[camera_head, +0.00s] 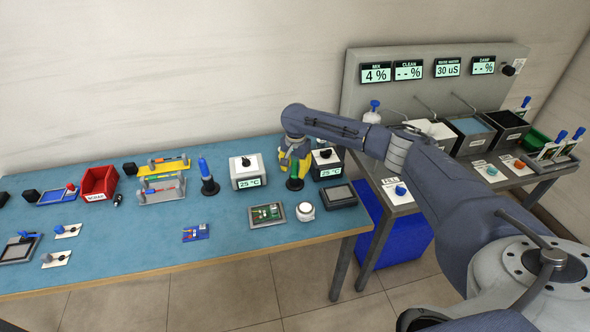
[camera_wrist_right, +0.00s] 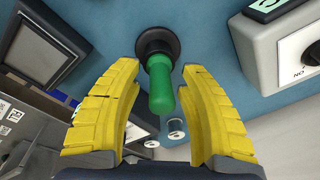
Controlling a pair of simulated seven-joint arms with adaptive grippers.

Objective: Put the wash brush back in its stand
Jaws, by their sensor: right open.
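A green-handled tool (camera_wrist_right: 162,88) stands in a round black base (camera_wrist_right: 156,44) on the blue bench. A similar blue-handled tool (camera_head: 205,169) stands upright in a black base (camera_head: 210,188) further left. The labels do not show which one is the wash brush. My right gripper (camera_wrist_right: 158,70) is open, its yellow fingers on either side of the green handle with gaps visible in the right wrist view. In the head view the right gripper (camera_head: 291,160) partly hides that handle. My left gripper is not in view.
White 25 °C boxes (camera_head: 246,172) (camera_head: 326,164) flank the green tool. A dark-topped device (camera_head: 339,196), a white round knob (camera_head: 305,211) and a framed circuit board (camera_head: 267,214) lie in front. A red bin (camera_head: 98,182) is at left. The bench's front middle is mostly clear.

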